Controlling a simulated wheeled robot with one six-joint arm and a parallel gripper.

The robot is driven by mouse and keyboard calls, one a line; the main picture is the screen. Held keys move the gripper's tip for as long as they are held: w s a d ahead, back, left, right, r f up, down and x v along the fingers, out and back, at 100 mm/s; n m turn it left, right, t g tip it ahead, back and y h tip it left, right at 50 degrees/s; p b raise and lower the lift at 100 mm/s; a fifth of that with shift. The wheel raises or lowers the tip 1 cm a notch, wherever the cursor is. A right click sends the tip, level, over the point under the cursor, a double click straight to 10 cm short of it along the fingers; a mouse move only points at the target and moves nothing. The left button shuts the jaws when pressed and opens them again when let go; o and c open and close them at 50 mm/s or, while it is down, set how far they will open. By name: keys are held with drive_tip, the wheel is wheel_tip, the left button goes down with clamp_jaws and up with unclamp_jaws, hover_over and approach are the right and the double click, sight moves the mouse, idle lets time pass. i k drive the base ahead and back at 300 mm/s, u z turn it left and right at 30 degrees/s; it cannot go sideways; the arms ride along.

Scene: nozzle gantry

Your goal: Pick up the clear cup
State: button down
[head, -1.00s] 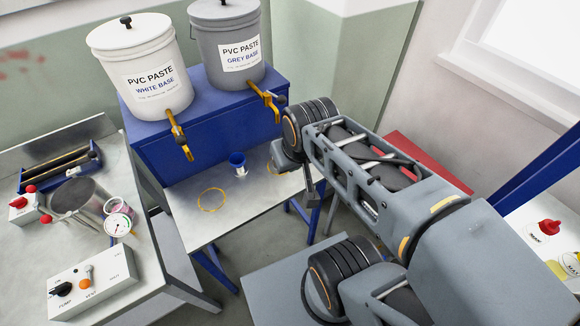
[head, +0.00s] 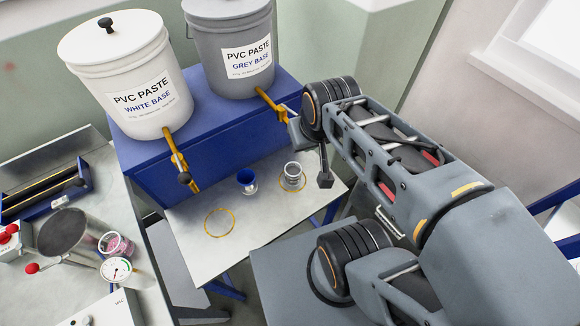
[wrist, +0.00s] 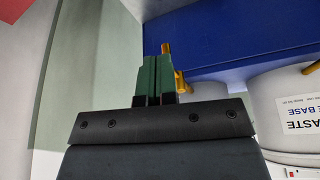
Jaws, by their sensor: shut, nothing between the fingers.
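A clear cup (head: 293,176) with a grey look inside stands upright on the pale table below the grey bucket in the head view, at the right of a small blue cup (head: 247,179). Another see-through cup (head: 116,245) with pink contents is on the left bench. My gripper (wrist: 155,78) shows in the wrist view with its green fingers shut together and nothing between them. It points toward the blue cabinet and a yellow tap, apart from the cups. No cup shows in the wrist view.
A white bucket (head: 128,75) and a grey bucket (head: 232,48) stand on the blue cabinet (head: 215,125), their yellow taps overhanging the pale table (head: 232,262). A yellow ring (head: 220,222) marks bare table. The left bench holds a metal pot (head: 65,232) and a gauge (head: 116,269).

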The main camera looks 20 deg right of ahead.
sight(292, 170)
drive_tip(key=u, duration=0.05)
drive_tip(key=k, duration=0.95)
drive_tip(key=u, duration=0.35)
drive_tip(key=i, duration=0.55)
drive_tip(key=u, duration=0.35)
